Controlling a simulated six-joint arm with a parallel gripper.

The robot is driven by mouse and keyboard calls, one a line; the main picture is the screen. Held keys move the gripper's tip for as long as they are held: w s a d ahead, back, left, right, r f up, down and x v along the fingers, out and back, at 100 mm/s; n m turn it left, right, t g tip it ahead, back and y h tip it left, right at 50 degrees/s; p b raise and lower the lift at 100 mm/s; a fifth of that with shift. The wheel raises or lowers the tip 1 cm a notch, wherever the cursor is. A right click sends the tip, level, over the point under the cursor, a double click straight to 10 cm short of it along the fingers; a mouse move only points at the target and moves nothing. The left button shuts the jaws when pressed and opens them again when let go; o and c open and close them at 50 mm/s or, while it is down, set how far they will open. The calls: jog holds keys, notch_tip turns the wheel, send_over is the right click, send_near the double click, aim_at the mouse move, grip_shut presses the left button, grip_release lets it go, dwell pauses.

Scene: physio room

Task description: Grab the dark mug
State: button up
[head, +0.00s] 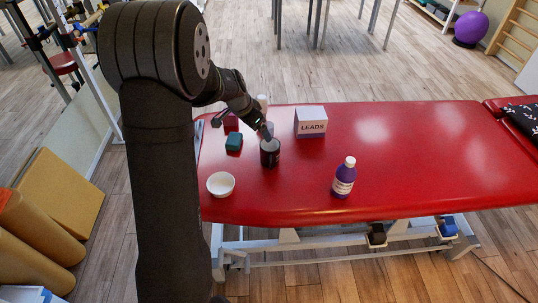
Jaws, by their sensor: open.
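The dark mug (270,155) stands upright on the red treatment table (400,152), left of the table's middle. My gripper (268,133) is at the mug's top rim, reaching down from the upper left. Its jaws are open. The fingertips are small and partly hidden by the wrist, so I cannot tell whether they are around the rim, touching it or just above it.
A white bowl (221,184) is left of the mug, with a green block (234,142) and a dark red block (231,122) behind it. A white LEADS box (311,122) stands behind right, and a purple bottle (343,178) in front right. The table's right half is mostly clear.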

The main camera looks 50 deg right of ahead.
send_near(271, 149)
jog(key=shift+s+a+f, duration=0.35)
jog(key=shift+s+f, duration=0.35)
jog(key=shift+s+x, duration=0.15)
jog(key=shift+x, duration=1.25)
jog(key=shift+s+x, duration=0.15)
jog(key=shift+x, duration=1.2)
jog(key=shift+d+r, duration=0.15)
jog(key=shift+d, duration=0.05)
jog(key=c, duration=1.3)
